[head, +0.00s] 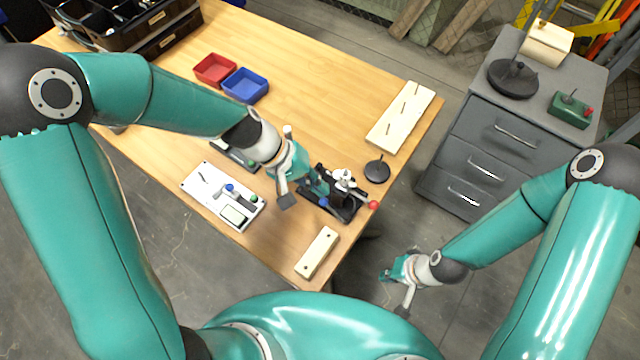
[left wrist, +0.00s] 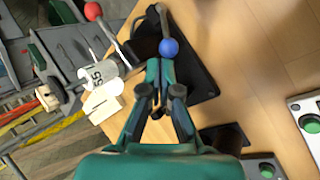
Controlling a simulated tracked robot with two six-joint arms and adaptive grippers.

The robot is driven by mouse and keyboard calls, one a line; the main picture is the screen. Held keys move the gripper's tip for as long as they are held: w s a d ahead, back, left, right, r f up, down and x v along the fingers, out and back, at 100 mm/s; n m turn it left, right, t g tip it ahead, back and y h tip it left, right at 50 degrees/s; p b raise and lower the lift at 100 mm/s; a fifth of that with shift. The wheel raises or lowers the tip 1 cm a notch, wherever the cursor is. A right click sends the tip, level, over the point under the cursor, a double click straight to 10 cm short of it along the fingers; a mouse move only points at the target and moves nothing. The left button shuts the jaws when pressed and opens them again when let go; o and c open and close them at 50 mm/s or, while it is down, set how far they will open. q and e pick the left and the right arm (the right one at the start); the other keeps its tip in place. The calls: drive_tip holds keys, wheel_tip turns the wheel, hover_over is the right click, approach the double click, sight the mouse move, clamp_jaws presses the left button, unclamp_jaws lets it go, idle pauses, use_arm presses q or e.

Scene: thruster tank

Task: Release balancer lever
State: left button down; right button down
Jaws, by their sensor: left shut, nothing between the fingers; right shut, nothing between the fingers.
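The balancer stands on a black base (head: 340,208) near the table's right front edge. It has a white cylinder (head: 343,177), a lever with a red ball (head: 373,204) and a lever with a blue ball (head: 323,202). In the left wrist view, the blue ball (left wrist: 168,47) is at the end of a grey rod, just beyond my left fingertips. The red ball (left wrist: 93,11) and white cylinder (left wrist: 98,75) show to the left. My left gripper (head: 318,186) is shut and empty beside the balancer; it also shows in the left wrist view (left wrist: 160,64). Contact with the blue ball is unclear. My right gripper (head: 384,276) is shut and empty off the table.
A round black weight (head: 377,172) sits right of the balancer. A pegged wooden board (head: 400,116), a small wooden block (head: 317,252) and a white panel (head: 222,195) lie around it. Red (head: 214,69) and blue (head: 245,86) trays stand farther back. A grey cabinet (head: 515,120) is at right.

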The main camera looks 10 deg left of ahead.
use_arm(q)
drive_tip(key=d+p+v, duration=0.1)
drive_tip(key=p+v, duration=0.5)
drive_tip(key=v, duration=0.3)
drive_tip(key=shift+s+r+p, duration=0.3)
drive_tip(key=shift+r, duration=0.4)
drive_tip(key=shift+a+f, duration=0.1)
